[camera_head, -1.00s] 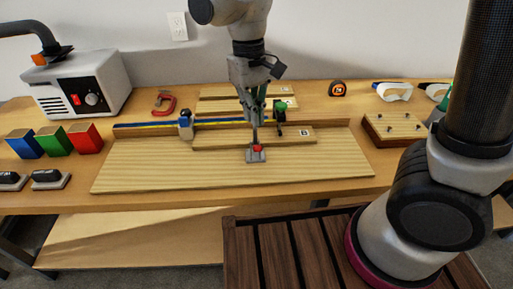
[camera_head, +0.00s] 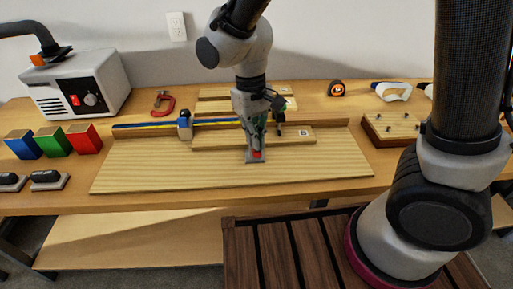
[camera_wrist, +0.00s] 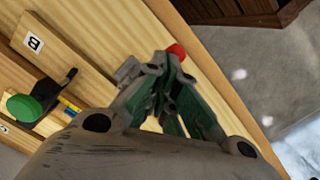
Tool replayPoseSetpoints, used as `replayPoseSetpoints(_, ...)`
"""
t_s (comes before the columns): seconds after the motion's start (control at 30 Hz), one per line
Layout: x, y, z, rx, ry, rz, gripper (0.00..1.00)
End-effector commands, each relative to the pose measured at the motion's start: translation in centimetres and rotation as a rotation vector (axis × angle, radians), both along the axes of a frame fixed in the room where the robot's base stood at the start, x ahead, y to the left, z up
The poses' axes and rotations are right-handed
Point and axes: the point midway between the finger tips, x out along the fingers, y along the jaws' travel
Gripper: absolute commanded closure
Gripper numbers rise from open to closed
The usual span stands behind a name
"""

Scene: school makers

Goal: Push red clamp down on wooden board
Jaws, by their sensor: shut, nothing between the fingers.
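The clamp with a red tip (camera_head: 257,155) and a grey metal base (camera_head: 255,160) sits near the middle of the wooden board (camera_head: 150,167). My gripper (camera_head: 252,146) is shut and empty, pointing down right at the clamp and covering part of it. In the wrist view the red tip (camera_wrist: 176,50) shows just beyond my closed fingertips (camera_wrist: 166,58), and the grey base (camera_wrist: 128,71) shows beside them. I cannot tell whether the fingers touch the clamp. A smaller plank (camera_head: 217,144) marked B lies on the board behind the clamp.
A blue stop (camera_head: 185,125) stands on the fence rail left of my gripper; a green knob (camera_wrist: 24,108) shows in the wrist view. A red C-clamp (camera_head: 163,103) lies behind. Coloured bins (camera_head: 83,139) stand left, a peg block (camera_head: 393,127) right. The board's front is clear.

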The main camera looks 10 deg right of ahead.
Motion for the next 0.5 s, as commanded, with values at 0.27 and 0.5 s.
replayPoseSetpoints(0.27,0.0,0.0,-0.2,-0.001,0.002,0.000,1.00)
replayPoseSetpoints(0.5,0.0,0.0,-2.9,-0.002,0.002,0.000,1.00)
